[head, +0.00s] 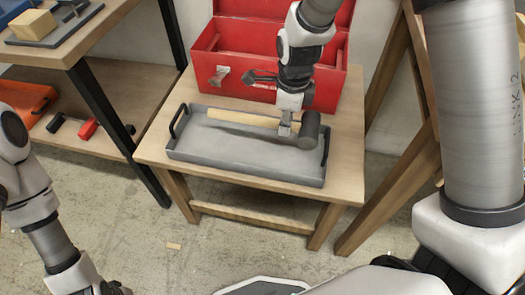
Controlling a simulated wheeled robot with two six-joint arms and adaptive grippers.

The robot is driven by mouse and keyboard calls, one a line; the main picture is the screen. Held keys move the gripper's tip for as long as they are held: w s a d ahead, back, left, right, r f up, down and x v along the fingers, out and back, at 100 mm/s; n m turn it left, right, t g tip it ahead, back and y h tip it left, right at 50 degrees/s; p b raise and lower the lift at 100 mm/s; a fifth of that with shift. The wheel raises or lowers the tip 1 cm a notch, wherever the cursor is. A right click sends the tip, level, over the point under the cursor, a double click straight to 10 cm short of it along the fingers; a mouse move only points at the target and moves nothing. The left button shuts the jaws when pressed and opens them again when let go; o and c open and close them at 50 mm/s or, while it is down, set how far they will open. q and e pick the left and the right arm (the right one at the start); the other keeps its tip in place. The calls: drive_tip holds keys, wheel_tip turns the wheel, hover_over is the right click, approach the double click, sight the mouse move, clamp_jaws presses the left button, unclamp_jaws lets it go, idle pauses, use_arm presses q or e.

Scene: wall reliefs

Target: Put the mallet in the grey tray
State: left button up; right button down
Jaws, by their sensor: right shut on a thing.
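The mallet has a pale wooden handle (240,118) and a dark cylindrical head (309,131). It lies level across the grey tray (215,158), within its outline, with the head toward the right end. I cannot tell whether it touches the tray floor. My right gripper (287,129) comes down from above and is shut on the handle close to the head. My left arm hangs at the lower left, and only a dark bit of its gripper (118,289) shows at the bottom edge, away from the tray.
The tray, with black end handles, stands on a small wooden table (335,185). An open red toolbox (240,75) sits right behind it. A shelf unit (120,90) stands at the left, with an orange case (25,103). A wooden trestle (395,140) stands at the right.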

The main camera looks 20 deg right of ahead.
sight(282, 152)
wheel_tip(282, 152, down, 8)
drive_tip(key=shift+f+b, duration=0.2)
drive_tip(key=shift+b, duration=1)
drive_tip(key=shift+r, duration=0.1)
drive_tip(key=c, duration=1)
unclamp_jaws()
drive_tip(key=shift+f, duration=0.2)
drive_tip(key=shift+o, duration=0.2)
drive_tip(key=r+p, duration=0.1)
drive_tip(key=r, duration=0.3)
drive_tip(key=r+p, duration=0.2)
drive_tip(key=r, duration=0.2)
drive_tip(key=r+p, duration=0.1)
drive_tip(key=r, duration=0.3)
drive_tip(key=shift+s+d+r, duration=0.2)
drive_tip(key=shift+d+r, duration=0.05)
drive_tip(key=shift+f, duration=0.15)
